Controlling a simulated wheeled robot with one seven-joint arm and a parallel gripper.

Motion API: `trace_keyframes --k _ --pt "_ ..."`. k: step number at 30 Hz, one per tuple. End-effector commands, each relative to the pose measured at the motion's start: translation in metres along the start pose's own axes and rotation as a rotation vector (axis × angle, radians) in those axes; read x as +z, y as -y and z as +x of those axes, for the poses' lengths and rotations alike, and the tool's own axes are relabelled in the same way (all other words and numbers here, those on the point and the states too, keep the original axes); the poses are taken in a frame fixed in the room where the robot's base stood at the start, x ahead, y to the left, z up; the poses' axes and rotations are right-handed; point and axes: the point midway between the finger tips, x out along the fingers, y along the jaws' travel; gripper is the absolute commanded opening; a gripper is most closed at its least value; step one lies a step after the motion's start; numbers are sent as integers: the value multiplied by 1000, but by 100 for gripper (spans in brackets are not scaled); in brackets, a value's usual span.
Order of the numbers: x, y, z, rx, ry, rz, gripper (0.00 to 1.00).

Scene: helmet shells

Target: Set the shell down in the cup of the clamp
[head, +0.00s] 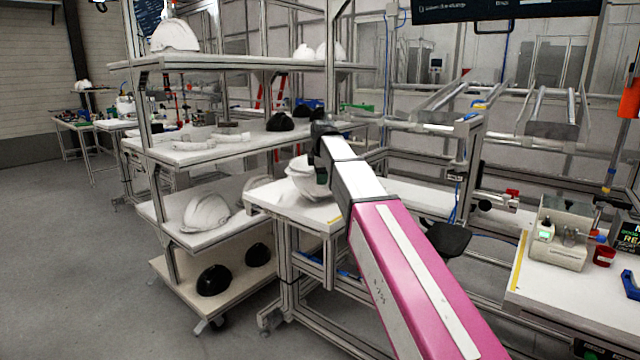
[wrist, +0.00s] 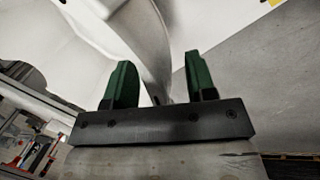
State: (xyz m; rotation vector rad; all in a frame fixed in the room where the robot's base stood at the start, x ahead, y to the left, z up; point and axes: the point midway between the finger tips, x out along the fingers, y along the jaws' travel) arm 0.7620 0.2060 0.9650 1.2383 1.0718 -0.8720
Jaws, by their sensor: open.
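A white helmet shell (head: 305,182) sits on the white table top (head: 270,197) beside the shelf rack, partly hidden behind my arm. My gripper (head: 321,172) is at the shell's right side. In the wrist view my gripper (wrist: 160,72) has its two green fingers apart, and the edge of the white shell (wrist: 148,35) runs between them. The fingers look open, with a visible gap at the right finger. I cannot pick out the clamp or its cup with certainty in either view.
A shelf rack (head: 222,63) at the left holds white and black shells. A bench (head: 555,285) at the right carries a small beige device (head: 562,235) and a red cup (head: 604,256). Frame posts stand behind my arm. The floor at the left is clear.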

Motion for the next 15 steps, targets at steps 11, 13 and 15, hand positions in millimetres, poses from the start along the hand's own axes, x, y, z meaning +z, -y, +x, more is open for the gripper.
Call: trace_keyframes --k 11,13,15 --pt "0 0 20 0 0 0 51" --pt "0 0 20 0 0 0 35" --pt "0 0 20 0 0 0 12"
